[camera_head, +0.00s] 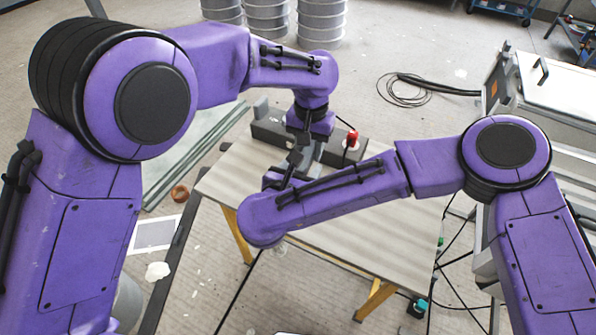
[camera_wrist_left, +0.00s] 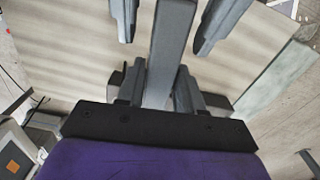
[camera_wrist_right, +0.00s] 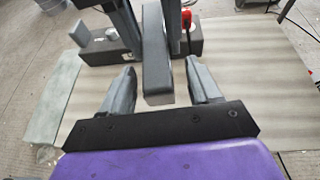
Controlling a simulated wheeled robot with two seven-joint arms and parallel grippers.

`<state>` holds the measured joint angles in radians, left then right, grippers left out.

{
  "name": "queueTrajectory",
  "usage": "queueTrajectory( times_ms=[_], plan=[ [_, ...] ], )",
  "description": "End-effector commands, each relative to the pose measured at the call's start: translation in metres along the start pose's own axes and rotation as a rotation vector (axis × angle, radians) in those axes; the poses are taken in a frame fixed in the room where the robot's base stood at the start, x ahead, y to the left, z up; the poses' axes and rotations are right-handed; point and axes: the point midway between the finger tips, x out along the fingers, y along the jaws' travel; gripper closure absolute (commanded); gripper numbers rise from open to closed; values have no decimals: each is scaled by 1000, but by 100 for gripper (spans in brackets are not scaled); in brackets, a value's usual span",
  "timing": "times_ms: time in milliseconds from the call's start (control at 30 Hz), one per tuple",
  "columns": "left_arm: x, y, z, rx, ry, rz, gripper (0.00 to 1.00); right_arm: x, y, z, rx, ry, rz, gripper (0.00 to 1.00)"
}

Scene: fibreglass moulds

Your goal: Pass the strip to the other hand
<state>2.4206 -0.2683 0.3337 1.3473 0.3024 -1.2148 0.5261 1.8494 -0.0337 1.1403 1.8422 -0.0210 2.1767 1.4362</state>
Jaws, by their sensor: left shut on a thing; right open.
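The strip is a plain grey bar. In the left wrist view the strip (camera_wrist_left: 168,45) runs away from me between the jaws of my left gripper (camera_wrist_left: 160,78), which is shut on it. In the right wrist view the strip's near end (camera_wrist_right: 157,75) lies between the fingers of my right gripper (camera_wrist_right: 160,78). My right gripper is open, with a gap on each side of the strip. The left gripper's fingers hold it farther up. In the head view the arms partly hide the strip and both grippers above the table.
The pale table (camera_head: 375,225) lies beneath, mostly bare. A dark grey block (camera_head: 268,132) and a red-topped item (camera_head: 351,139) are at its back edge. Glass sheets (camera_head: 190,150) lie to the left. Metal drums (camera_head: 268,18) stand behind. A cable coil (camera_head: 402,90) lies on the floor.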

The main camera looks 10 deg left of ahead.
Motion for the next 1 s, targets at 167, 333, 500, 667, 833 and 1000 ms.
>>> queueTrajectory(
  times_ms=[167, 333, 500, 667, 833, 1000],
  plan=[
    [0, 0, 0, 0, 0, 0, 97, 0, 0, 0, 0, 0, 0, 71],
    [0, 0, 0, 0, 0, -1, 54, 0, 0, 0, 0, 0, 0, 97],
    [0, 0, 0, 0, 0, -1, 34, -1, 0, 0, 0, -1, 0, 97],
    [0, 0, 0, 0, 0, 0, 34, -1, 0, 0, 0, -1, 1, 97],
    [-20, 0, -1, 0, 3, 0, 34, -1, 0, 0, 0, -1, 1, 97],
    [-65, -1, -1, 0, 6, 0, 34, -1, 0, 0, 0, -1, 1, 97]
  ],
)
